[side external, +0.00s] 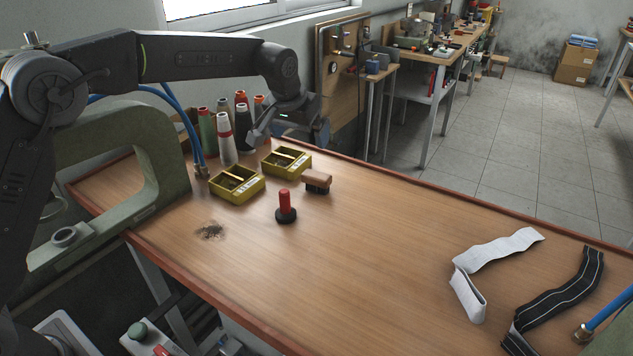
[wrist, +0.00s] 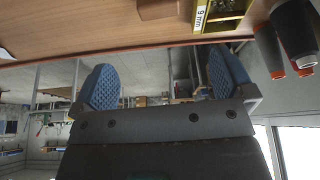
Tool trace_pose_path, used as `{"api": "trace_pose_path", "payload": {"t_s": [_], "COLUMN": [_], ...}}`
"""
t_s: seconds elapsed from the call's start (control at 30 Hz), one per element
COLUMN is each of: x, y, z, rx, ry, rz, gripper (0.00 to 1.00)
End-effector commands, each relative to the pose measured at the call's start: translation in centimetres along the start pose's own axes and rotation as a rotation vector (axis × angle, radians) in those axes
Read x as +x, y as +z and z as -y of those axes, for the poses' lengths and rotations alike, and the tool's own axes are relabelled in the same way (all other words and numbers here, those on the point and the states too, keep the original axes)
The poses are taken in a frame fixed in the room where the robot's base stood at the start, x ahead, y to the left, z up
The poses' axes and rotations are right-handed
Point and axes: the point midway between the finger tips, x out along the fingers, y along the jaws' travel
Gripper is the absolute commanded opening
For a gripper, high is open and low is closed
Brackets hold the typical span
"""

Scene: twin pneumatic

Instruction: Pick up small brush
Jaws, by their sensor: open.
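The small brush (side external: 317,180), with a tan wooden block and dark bristles, stands bristles down on the table, right of the rear yellow bin. In the wrist view, part of a tan block at the top edge looks like the brush (wrist: 158,8); the rest is cut off. My gripper (wrist: 167,80) shows two blue textured fingers wide apart with nothing between them. In the side view, it is above the far table edge, behind the bins and apart from the brush; its fingers are partly hidden and hard to make out there.
Two yellow parts bins (side external: 237,186) (side external: 287,162) and several thread spools (side external: 226,138) stand left of the brush. A red-handled tool (side external: 285,206) stands in front. Dark debris (side external: 210,231) lies front left. White (side external: 490,262) and black (side external: 556,300) straps lie right. The table's middle is clear.

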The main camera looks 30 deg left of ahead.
Motion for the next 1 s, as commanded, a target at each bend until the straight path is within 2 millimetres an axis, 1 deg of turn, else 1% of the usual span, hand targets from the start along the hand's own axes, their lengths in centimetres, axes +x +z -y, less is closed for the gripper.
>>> {"api": "trace_pose_path", "payload": {"t_s": [0.03, 0.17, 0.27, 0.4, 0.5, 0.6, 0.77, 1.0], "x": [0.6, 2.0, 3.6, 6.5, 8.1, 9.2, 10.1, 13.5], "y": [-0.2, -0.5, -0.4, -0.4, -0.4, -0.5, -0.5, -0.8], "z": [-0.2, -0.3, -0.3, -0.3, -0.3, -0.3, -0.3, -0.3], "rx": [-0.001, -0.003, -0.003, -0.002, -0.002, -0.002, -0.002, -0.002], "ry": [-0.001, -0.002, -0.003, -0.003, -0.002, -0.002, -0.002, -0.002], "rz": [0.001, 0.003, 0.005, 0.005, 0.003, 0.002, 0.002, 0.003], "gripper": [1.00, 1.00, 1.00, 1.00, 1.00, 1.00, 1.00, 1.00]}}
